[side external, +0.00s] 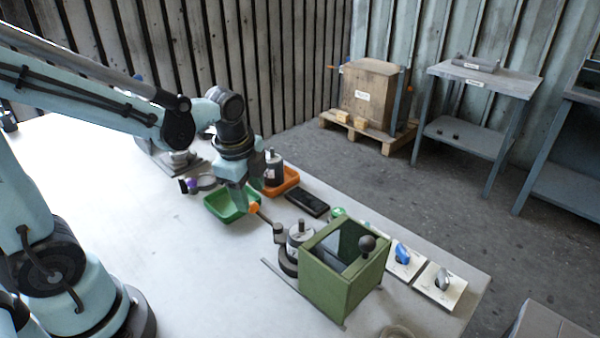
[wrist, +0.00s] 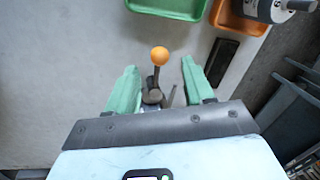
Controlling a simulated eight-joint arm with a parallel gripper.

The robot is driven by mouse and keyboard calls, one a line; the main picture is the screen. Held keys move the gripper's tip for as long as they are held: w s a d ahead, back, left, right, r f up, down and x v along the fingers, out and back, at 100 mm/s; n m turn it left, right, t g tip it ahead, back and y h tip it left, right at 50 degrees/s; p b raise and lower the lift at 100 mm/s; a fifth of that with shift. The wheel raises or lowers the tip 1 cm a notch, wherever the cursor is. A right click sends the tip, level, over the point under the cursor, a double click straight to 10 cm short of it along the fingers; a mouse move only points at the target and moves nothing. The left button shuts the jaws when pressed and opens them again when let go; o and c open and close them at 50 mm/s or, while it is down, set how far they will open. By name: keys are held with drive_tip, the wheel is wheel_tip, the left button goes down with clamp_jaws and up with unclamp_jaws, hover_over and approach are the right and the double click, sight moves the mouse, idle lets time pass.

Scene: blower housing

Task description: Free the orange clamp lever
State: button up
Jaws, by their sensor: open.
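The orange clamp lever has a round orange knob (side external: 253,208) on a thin rod that slopes to a dark clamp by the green housing (side external: 343,275). In the wrist view the orange knob (wrist: 159,56) sits between the tips of my open gripper (wrist: 160,64), with visible space on both sides. Its rod and metal base (wrist: 152,97) lie between the fingers, partly hidden by the gripper body. In the side view my gripper (side external: 243,197) is just above or beside the knob; I cannot tell whether they touch. The gripper holds nothing.
A green tray (side external: 228,212) and an orange tray (side external: 287,183) with a dark canister lie behind the lever. A black flat object (side external: 307,203) lies to their right. A grey-topped cylinder (side external: 300,233) stands beside the housing. The white table is clear at front left.

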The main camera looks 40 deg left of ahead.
sight(253, 204)
drive_tip(key=shift+w+a+f, duration=0.1)
drive_tip(key=shift+w+f, duration=0.1)
drive_tip(key=shift+f, duration=0.8)
drive_tip(key=shift+w+a+f, duration=0.1)
drive_tip(key=shift+w+f, duration=0.05)
drive_tip(key=shift+f, duration=0.85)
drive_tip(key=shift+d, duration=0.1)
clamp_jaws()
